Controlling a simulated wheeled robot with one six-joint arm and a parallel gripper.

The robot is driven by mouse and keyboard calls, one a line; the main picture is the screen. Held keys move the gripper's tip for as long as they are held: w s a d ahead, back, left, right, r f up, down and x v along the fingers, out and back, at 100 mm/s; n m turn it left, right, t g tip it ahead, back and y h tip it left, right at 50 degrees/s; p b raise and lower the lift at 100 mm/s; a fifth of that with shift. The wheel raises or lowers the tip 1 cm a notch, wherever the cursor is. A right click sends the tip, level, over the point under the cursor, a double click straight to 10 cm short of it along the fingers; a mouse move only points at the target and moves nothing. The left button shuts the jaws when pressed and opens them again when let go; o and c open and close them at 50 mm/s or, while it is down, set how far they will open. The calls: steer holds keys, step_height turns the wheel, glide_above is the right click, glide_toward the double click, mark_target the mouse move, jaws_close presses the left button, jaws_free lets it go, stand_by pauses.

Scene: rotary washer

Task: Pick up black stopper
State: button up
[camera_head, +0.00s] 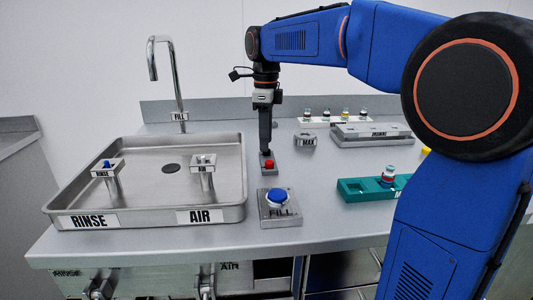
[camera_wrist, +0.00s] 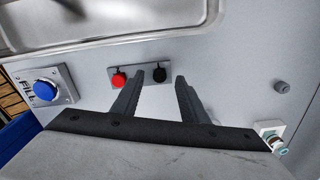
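The black stopper (camera_wrist: 159,75) sits on a small grey holder (camera_wrist: 139,72), to the right of a red stopper (camera_wrist: 118,80) in the wrist view. My gripper (camera_wrist: 160,79) is open, with its two fingers apart. In the wrist view the black stopper shows between the fingertips; whether either finger touches it I cannot tell. In the head view my gripper (camera_head: 266,150) points straight down over the holder (camera_head: 269,172), just behind the red stopper (camera_head: 269,164). The fingers hide the black stopper there.
A metal sink (camera_head: 230,213) with a tall faucet (camera_head: 153,60) stands to the left. A blue FILL button (camera_head: 277,197) is in front. To the right are a MAX block (camera_head: 304,141), a green tray (camera_head: 352,191) with a vial (camera_head: 388,175), and a grey ENGINE-like labelled box (camera_head: 372,135).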

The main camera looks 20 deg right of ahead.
steer(key=shift+f, duration=1.2)
jaws_close()
steer(key=shift+r, duration=0.15)
